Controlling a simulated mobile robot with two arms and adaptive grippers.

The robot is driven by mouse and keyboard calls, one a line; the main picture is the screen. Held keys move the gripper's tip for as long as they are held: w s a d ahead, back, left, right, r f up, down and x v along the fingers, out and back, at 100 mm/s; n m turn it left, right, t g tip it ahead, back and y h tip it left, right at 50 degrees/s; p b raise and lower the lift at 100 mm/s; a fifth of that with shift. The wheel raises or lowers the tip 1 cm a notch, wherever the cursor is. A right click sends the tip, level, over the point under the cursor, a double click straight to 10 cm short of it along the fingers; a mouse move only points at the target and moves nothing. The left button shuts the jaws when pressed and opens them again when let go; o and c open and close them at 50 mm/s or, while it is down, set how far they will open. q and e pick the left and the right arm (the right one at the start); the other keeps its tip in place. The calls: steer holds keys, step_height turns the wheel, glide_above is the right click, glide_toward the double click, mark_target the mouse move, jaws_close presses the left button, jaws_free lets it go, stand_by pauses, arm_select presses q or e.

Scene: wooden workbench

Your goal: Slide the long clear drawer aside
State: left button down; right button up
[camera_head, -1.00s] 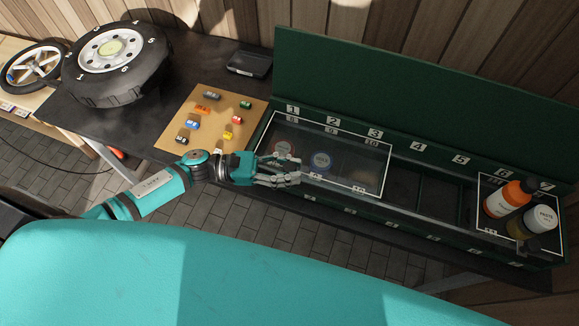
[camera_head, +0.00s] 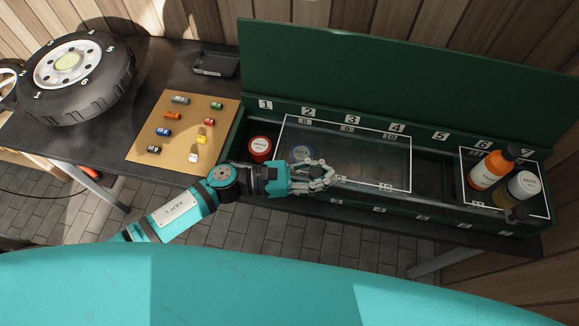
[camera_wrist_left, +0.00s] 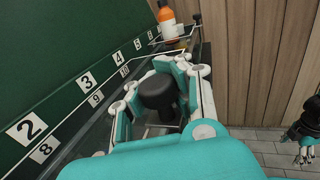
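The long clear drawer (camera_head: 385,165) is a see-through tray with a white outline and the numbers 8, 9 and 10. It sits in the green box, its left edge between box numbers 1 and 2. My left gripper (camera_head: 325,178) is at its front edge. In the left wrist view the left gripper's fingers (camera_wrist_left: 166,85) are curled around a black knob (camera_wrist_left: 158,95); the exact contact is partly hidden. My right gripper (camera_wrist_left: 304,142) shows small at the right edge of the wrist view, empty, its fingers apart.
A smaller clear drawer (camera_head: 534,212) at the box's right end holds an orange bottle (camera_head: 487,172) and a white-capped jar (camera_head: 522,187). A red-lidded tin (camera_head: 260,148) sits uncovered at the left end. A blue-lidded tin (camera_head: 302,153) lies under the drawer. Between the drawers is an open gap.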

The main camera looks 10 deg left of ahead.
arm_select(q)
steer(key=s+d, duration=0.1)
steer(key=d, duration=0.9)
steer(key=shift+d+f+b, duration=0.2)
steer(key=shift+f+b, duration=0.05)
steer(key=shift+b, duration=0.15)
steer(key=c, duration=1)
jaws_free()
steer(key=shift+s+r, duration=0.15)
steer(key=shift+a, duration=0.1)
steer(key=v, duration=1.2)
steer(key=shift+a, duration=0.1)
